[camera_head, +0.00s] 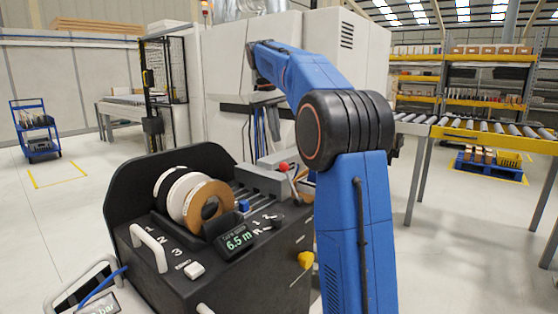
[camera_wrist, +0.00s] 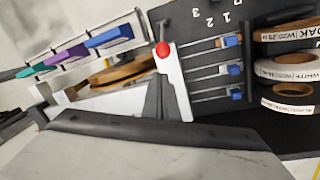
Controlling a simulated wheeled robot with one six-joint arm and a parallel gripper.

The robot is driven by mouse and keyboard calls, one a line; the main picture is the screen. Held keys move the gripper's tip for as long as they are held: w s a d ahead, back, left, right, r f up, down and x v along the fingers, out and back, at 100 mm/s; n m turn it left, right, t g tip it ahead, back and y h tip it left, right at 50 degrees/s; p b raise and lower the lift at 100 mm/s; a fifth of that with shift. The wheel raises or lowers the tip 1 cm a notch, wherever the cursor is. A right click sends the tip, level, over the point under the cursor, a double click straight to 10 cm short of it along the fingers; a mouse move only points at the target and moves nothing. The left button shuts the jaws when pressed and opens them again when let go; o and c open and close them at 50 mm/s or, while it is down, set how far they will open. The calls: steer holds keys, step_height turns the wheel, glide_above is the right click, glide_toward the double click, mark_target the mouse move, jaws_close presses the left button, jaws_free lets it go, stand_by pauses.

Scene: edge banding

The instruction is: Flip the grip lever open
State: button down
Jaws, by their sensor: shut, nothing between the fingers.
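The grip lever, a pale lever with a red ball knob (camera_head: 284,167), stands at the back right of the black edge-banding machine (camera_head: 165,262). In the wrist view its red knob (camera_wrist: 162,50) tops a pale, slightly tilted bar (camera_wrist: 174,86). My gripper (camera_wrist: 160,78) shows there as dark tapered fingers, shut and empty, overlapping the lever's lower part in the picture. I cannot tell whether they touch it. In the head view my blue arm reaches up over the area behind the machine. The fingers cannot be made out there.
Tape reels (camera_head: 187,197) sit on the machine, left of the lever, by a 6.5 m display (camera_head: 238,242). In the wrist view, rails with blue blocks (camera_wrist: 232,40) lie right of the lever and a row of coloured clips (camera_wrist: 108,37) lies left. A roller conveyor (camera_head: 490,130) stands at right.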

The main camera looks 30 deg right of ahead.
glide_above(280, 175)
steer(key=shift+f, duration=4.95)
steer(key=shift+s, duration=0.1)
